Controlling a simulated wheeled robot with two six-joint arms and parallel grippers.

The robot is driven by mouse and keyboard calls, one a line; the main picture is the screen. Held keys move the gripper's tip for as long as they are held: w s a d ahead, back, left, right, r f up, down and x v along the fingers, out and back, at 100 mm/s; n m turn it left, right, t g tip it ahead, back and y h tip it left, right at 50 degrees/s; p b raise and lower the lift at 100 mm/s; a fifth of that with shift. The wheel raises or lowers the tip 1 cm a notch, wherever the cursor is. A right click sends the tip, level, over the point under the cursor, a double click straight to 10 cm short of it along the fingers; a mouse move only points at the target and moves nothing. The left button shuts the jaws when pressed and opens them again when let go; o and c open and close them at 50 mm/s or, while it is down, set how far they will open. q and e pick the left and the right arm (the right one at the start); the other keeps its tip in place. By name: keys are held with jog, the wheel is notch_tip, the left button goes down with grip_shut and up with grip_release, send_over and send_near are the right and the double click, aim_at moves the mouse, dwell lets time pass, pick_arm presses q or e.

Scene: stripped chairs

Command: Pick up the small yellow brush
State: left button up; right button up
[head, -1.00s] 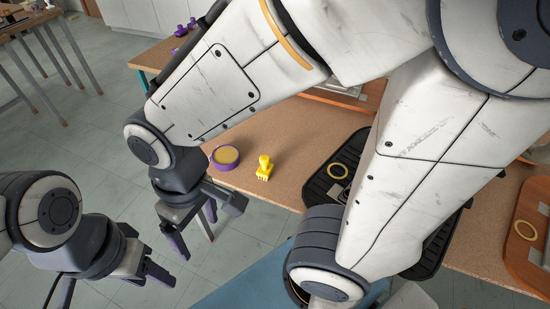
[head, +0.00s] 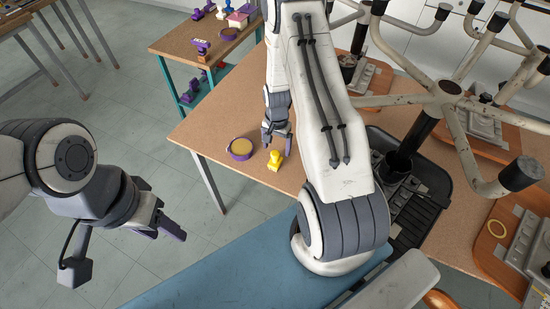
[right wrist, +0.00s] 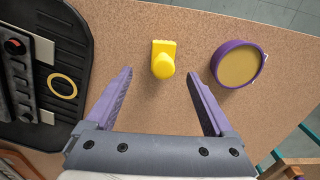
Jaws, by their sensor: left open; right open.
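The small yellow brush (head: 276,159) stands on the brown workbench (head: 215,128) near its front edge. In the right wrist view the brush (right wrist: 163,60) lies ahead of and between the two purple fingers, apart from both. My right gripper (head: 277,143) is open and empty, just behind the brush in the head view; its fingers also show in the right wrist view (right wrist: 160,88). My left gripper (head: 128,240) is open and empty, out over the floor at the left, away from the bench.
A round purple tub with a tan top (head: 241,149) sits close left of the brush. A black tray (head: 425,205) with a metal chair base on it stands to the right. Another table (head: 175,42) with purple items is at the back. Bare bench lies around the brush.

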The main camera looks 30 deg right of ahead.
aim_at(276, 154)
notch_tip(276, 154, down, 3)
jog(key=shift+r+p, duration=0.15)
jog(key=shift+p, duration=0.15)
jog(key=shift+a+f+p, duration=0.1)
jog(key=shift+f+p, duration=0.25)
jog(key=shift+f, duration=0.05)
jog(key=f+p, duration=0.1)
jog(key=f, duration=0.1)
jog(key=f+p, duration=0.1)
jog(key=f, duration=0.1)
jog(key=shift+w, duration=0.2)
jog(key=shift+f, duration=0.25)
jog(key=shift+c, duration=0.3)
grip_shut()
jog(key=shift+r, duration=0.15)
